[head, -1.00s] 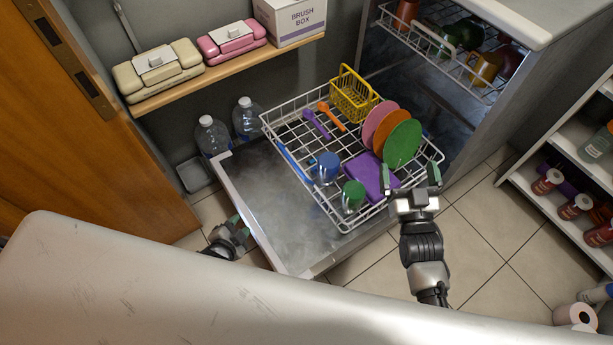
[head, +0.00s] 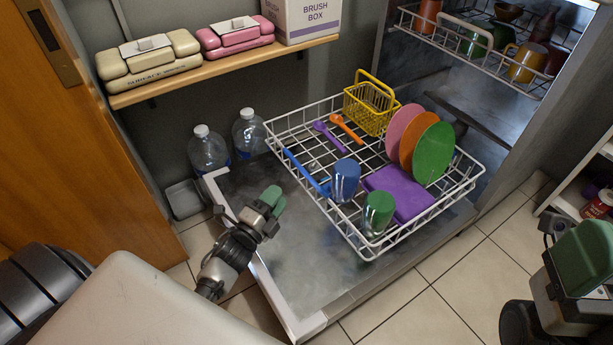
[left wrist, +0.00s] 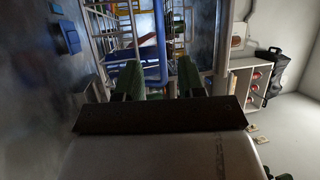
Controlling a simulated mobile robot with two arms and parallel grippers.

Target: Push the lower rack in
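The lower rack (head: 300,178) is a white wire basket, pulled out over the lowered dishwasher door (head: 290,270). It holds a yellow basket (head: 370,108), pink, orange and green plates (head: 434,152), a blue cup (head: 346,180), a green cup (head: 378,212), a purple block (head: 400,192) and utensils. My left gripper (head: 268,202) is above the door's left part, apart from the rack. In the left wrist view its green fingers (left wrist: 160,82) stand apart with nothing between them. My right gripper (head: 585,262) is at the right edge, away from the rack; its finger gap is unclear.
The upper rack (head: 470,48) with cups sits inside the dishwasher. Left of the door stand two bottles (head: 208,150) and a grey tray (head: 185,199). A wooden shelf (head: 220,68) hangs above. Tiled floor (head: 440,290) is clear in front; a white shelf unit (head: 570,190) stands right.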

